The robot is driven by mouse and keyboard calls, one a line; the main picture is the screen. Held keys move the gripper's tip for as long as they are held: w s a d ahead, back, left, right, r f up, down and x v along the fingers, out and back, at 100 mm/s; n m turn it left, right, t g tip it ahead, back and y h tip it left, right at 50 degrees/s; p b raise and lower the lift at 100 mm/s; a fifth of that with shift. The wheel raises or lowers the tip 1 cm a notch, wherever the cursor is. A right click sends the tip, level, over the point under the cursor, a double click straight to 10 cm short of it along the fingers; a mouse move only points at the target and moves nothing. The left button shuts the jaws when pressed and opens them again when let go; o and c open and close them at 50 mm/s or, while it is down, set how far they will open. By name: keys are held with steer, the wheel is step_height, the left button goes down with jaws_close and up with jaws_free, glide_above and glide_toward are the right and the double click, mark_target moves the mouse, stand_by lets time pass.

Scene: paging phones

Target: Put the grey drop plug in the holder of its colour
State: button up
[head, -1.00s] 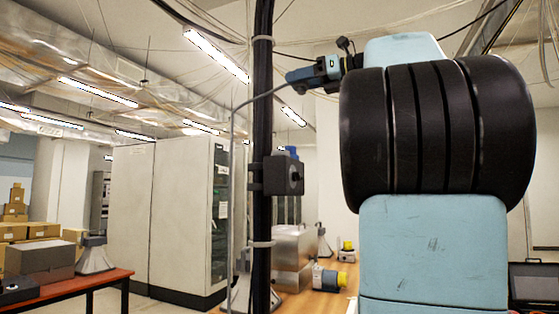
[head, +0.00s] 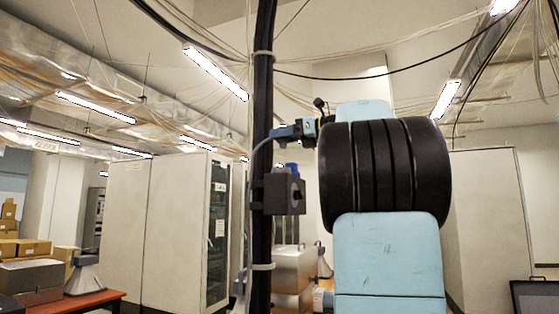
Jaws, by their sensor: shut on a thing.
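I cannot make out the grey drop plug or a holder of its colour in the head view. My gripper is not in view; only my pale blue arm with its wide black ribbed joint shows. A small grey part at the bottom edge (head: 322,297), beside my arm, is cut off, and I cannot tell what it is.
Stacked metal cases (head: 293,268) stand behind the dark upright post (head: 263,110) with its black box. A red table (head: 85,303) with grey boxes (head: 35,277) and a grey horn (head: 86,272) is at lower left. A large cabinet (head: 170,225) stands behind.

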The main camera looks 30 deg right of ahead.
mark_target(281, 146)
steer(key=w+f, duration=0.2)
steer(key=shift+d+f, duration=0.3)
steer(key=shift+d, duration=0.05)
steer(key=shift+w+f, duration=0.15)
steer(key=shift+f, duration=0.8)
steer(key=shift+w+f, duration=0.15)
steer(key=shift+f, duration=0.75)
steer(key=shift+f, duration=0.25)
steer(key=o, duration=1.1)
steer(key=shift+r, duration=0.1)
steer(key=shift+d+r, duration=0.1)
steer(key=shift+r, duration=0.1)
steer(key=v, duration=1.2)
